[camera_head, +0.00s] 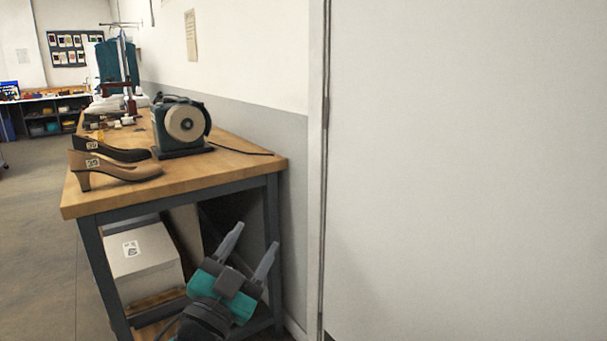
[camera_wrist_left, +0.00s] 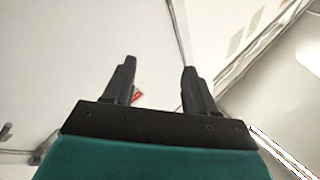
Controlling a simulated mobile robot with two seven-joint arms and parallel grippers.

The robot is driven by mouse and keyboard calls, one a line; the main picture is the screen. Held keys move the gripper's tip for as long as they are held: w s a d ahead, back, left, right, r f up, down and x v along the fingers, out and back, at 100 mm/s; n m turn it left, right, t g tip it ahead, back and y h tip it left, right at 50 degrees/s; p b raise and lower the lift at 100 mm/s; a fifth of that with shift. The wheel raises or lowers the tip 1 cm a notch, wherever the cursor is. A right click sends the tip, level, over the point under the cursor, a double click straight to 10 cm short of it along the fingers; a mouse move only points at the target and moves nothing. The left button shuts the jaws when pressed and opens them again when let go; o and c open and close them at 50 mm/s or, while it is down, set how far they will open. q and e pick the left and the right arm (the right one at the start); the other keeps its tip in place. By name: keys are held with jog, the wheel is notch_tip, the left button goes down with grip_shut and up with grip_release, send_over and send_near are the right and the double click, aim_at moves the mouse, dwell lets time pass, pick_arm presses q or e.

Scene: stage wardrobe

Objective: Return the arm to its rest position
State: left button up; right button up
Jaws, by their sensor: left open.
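My left gripper (camera_head: 247,252) is in the lower middle of the head view, in front of the near end of the workbench and below the level of its top. Its two grey fingers point up and are spread apart, with nothing between them. In the left wrist view the left gripper (camera_wrist_left: 156,85) also shows open and empty, with pale wall-like surfaces beyond it. My right gripper is in neither view.
The wooden workbench (camera_head: 235,163) carries a tan shoe (camera_head: 125,171), a black shoe (camera_head: 115,151) and a grinder (camera_head: 182,124). A white box (camera_head: 145,262) sits on its lower shelf. A large white panel (camera_head: 465,170) fills the right side. Open floor (camera_head: 35,230) lies left.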

pick_arm(q)
jog(key=s+a+f+n+g+y, duration=0.25)
jog(key=s+f, duration=0.35)
jog(key=f, duration=0.3)
jog(key=s+a+f+n+g+y, duration=0.1)
jog(key=s+a+f+n+g, duration=0.2)
jog(key=s+f, duration=0.55)
jog(key=s+a+f+n+g+y, duration=0.15)
jog(key=s+f+g, duration=0.3)
jog(key=f, duration=0.65)
notch_tip(320, 180, up, 11)
jog(key=s+a+n+y+p, duration=0.1)
jog(key=s+a+p, duration=0.1)
jog(key=p, duration=1.3)
jog(key=shift+s+a+f+y, duration=0.15)
jog(key=shift+s+f+y, duration=0.05)
jog(key=shift+s+y, duration=0.25)
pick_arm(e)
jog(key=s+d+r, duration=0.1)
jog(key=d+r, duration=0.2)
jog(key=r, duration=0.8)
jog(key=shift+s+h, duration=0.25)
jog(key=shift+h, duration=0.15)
pick_arm(q)
jog(key=shift+c, duration=0.4)
